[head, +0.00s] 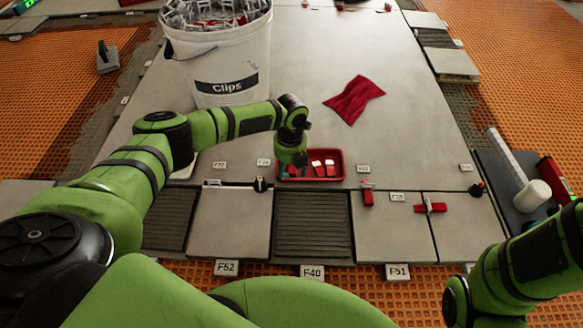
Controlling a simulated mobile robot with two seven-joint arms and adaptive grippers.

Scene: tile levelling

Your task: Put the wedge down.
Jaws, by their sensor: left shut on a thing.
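My left gripper (291,170) points down at the left end of a red tray (341,170). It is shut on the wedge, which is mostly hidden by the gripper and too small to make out. I cannot tell whether the wedge touches the tray. Several red and white pieces lie in the tray, right of the gripper. One red wedge-like piece (367,196) and another (430,208) lie on the tiles at the front right. My right arm shows at the lower right, but its gripper is out of view.
A white bucket labelled Clips (205,75) stands behind my left arm. A red cloth (355,100) lies on the large tiles. Labelled tiles and ridged gaps run along the front. A white roller-like tool (533,192) lies at right. A trowel (107,58) is at the far left.

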